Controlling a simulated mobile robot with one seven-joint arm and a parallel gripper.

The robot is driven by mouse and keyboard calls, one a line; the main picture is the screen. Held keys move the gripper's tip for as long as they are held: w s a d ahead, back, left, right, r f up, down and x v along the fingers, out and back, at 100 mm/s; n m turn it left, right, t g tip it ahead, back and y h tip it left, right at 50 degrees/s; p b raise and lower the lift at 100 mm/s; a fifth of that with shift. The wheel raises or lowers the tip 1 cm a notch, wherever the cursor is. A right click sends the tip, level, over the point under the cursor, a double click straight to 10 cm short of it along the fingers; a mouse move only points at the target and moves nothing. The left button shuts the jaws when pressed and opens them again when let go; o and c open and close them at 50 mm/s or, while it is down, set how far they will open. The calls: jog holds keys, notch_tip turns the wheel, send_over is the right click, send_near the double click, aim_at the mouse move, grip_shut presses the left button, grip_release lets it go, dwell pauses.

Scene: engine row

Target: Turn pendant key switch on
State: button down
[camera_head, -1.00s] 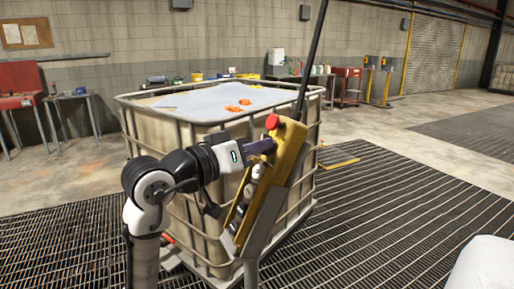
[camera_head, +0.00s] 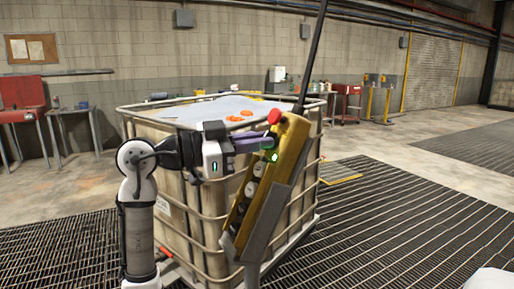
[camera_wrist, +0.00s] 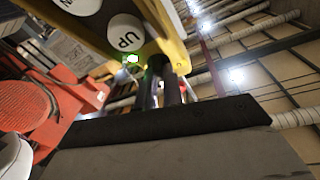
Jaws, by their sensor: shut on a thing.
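The yellow pendant (camera_head: 262,190) hangs tilted in front of a caged tank, with a red mushroom button (camera_head: 275,116) at its top and white round buttons down its face. A green light (camera_head: 273,156) glows near its upper end. My gripper (camera_head: 268,143) reaches in from the left and is shut on the key switch at the upper part of the face; the fingers hide the key itself. In the wrist view, my gripper's dark fingers (camera_wrist: 160,92) meet the pendant (camera_wrist: 160,25) beside a button marked UP (camera_wrist: 124,34) and the green glow.
The caged tank (camera_head: 190,215) stands close behind the pendant and my arm, with orange items (camera_head: 240,115) on its top. A grey post holds the pendant. Workbenches line the back wall. The grated floor (camera_head: 400,220) to the right is open.

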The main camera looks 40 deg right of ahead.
jog(key=shift+w+m+g+y, duration=0.1)
jog(key=shift+m+g+y, duration=0.5)
jog(key=shift+m, duration=1)
jog(key=c, duration=1.5)
grip_release()
jog(key=b+v, duration=0.3)
jog(key=v, duration=1)
jog(key=shift+w+a, duration=0.25)
jog(key=shift+a, duration=0.05)
